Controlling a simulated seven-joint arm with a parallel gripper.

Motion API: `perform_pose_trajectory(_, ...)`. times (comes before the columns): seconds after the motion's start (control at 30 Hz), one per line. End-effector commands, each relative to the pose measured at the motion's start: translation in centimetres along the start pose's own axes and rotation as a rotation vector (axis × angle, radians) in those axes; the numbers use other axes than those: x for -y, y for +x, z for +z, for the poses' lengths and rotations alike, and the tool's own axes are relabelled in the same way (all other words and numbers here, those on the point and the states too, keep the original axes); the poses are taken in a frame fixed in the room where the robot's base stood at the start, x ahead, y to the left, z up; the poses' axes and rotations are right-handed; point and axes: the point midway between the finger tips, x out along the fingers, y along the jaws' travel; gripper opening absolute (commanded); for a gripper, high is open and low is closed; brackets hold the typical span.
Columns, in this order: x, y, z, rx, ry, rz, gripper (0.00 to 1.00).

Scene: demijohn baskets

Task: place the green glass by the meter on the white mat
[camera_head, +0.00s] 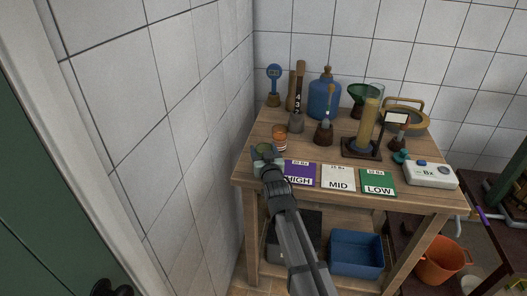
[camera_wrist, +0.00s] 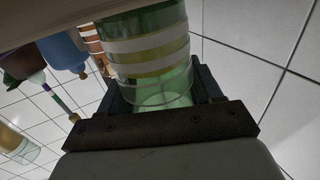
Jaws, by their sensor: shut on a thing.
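The green glass (camera_wrist: 148,45), with pale bands around it, fills the middle of the wrist view. My gripper (camera_wrist: 160,98) is shut on it, a dark jaw on each side. In the head view the gripper (camera_head: 266,158) holds the green glass (camera_head: 264,149) at the table's left front corner, left of the purple HIGH mat (camera_head: 299,170). I cannot tell whether the glass touches the table. The white MID mat (camera_head: 338,170) lies bare between the purple mat and the green LOW mat (camera_head: 378,177). The white meter (camera_head: 430,173), marked Bx, stands at the right front.
An orange-brown banded glass (camera_head: 280,138) stands just behind my gripper. A tall cylinder on a dark base (camera_head: 366,130), a small dark flask (camera_head: 324,134) and a blue demijohn (camera_head: 324,98) stand further back. The tiled wall (camera_head: 205,120) is close on the left.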

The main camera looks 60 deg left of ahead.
Motion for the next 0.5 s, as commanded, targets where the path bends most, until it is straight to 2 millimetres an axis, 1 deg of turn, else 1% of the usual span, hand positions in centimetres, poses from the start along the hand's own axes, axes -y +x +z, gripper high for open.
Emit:
perform_pose_trajectory(0.1, 0.00, 0.01, 0.29, -0.001, 0.000, 0.000, 0.20)
perform_pose_trajectory(0.13, 0.00, 0.00, 0.28, 0.000, 0.000, 0.000, 0.67)
perform_pose_trajectory(0.37, 0.00, 0.00, 0.26, 0.000, 0.000, 0.000, 0.89)
perform_pose_trajectory(0.5, 0.00, 0.00, 0.26, 0.000, 0.000, 0.000, 0.90)
